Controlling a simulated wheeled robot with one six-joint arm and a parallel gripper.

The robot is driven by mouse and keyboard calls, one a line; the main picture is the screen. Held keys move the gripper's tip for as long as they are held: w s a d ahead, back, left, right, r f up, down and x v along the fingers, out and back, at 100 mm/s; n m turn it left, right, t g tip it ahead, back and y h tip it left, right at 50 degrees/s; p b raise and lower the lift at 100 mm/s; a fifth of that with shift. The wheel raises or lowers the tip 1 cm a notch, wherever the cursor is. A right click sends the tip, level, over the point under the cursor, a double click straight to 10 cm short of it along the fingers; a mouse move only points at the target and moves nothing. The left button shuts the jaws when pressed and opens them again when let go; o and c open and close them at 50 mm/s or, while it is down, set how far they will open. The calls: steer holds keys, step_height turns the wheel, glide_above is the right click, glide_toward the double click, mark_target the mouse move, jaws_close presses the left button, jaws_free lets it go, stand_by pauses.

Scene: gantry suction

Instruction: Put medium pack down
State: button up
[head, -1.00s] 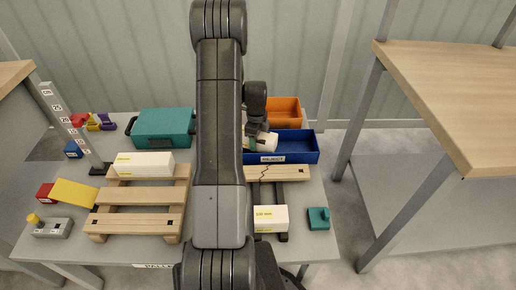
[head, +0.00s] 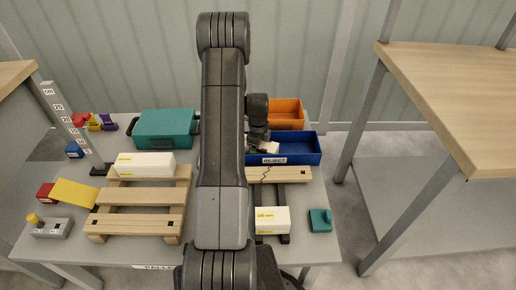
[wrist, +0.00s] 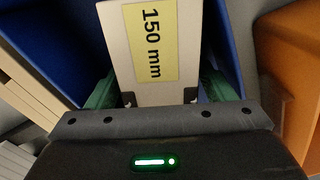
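The medium pack (wrist: 150,50) is white with a yellow label reading 150 mm, and fills the middle of the wrist view. My gripper (wrist: 160,97) is shut on it, with a dark pad at each side of its near end. In the head view my gripper (head: 262,142) is low over the blue REJECT bin (head: 300,157), and only a small part of the pack shows there. The pack is within the bin's outline; whether it touches the floor is hidden.
An orange bin (head: 288,110) stands behind the blue one. Another white pack (head: 271,220) and a teal block (head: 320,220) are in front. A teal case (head: 165,128) stands at the back.

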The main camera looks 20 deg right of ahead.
step_height(320, 180, up, 12)
steer(key=shift+r+p, duration=0.15)
steer(key=shift+p, duration=0.95)
